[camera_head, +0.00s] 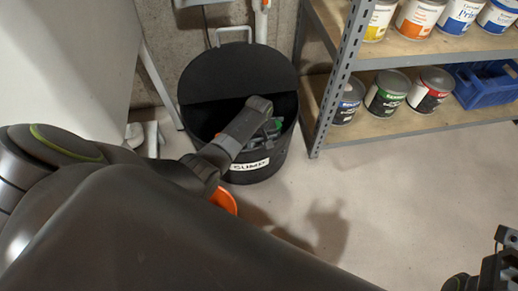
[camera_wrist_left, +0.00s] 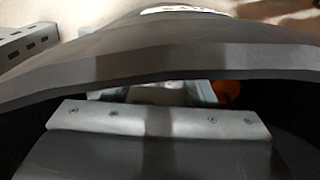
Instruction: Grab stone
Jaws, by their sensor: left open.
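I cannot make out a stone in either view. A black round bin (camera_head: 196,118) labelled SUMP stands by the wall, and its rear half is covered by a dark lid (camera_head: 235,75). My left arm reaches over its front rim. The end of my left gripper (camera_head: 268,130) is inside the bin opening, open, beside small grey and green shapes that I cannot identify. In the left wrist view the dark curved bin wall (camera_wrist_left: 170,50) fills the top, with a pale grey shape (camera_wrist_left: 160,94) partly hidden below. My right gripper (camera_head: 500,262) is cut off at the lower right.
A metal shelf rack (camera_head: 333,85) with paint cans (camera_head: 386,93) and a blue crate (camera_head: 485,84) stands close to the right of the bin. An orange object (camera_head: 224,200) shows partly behind my left arm. The pale floor (camera_head: 400,190) at the right is clear.

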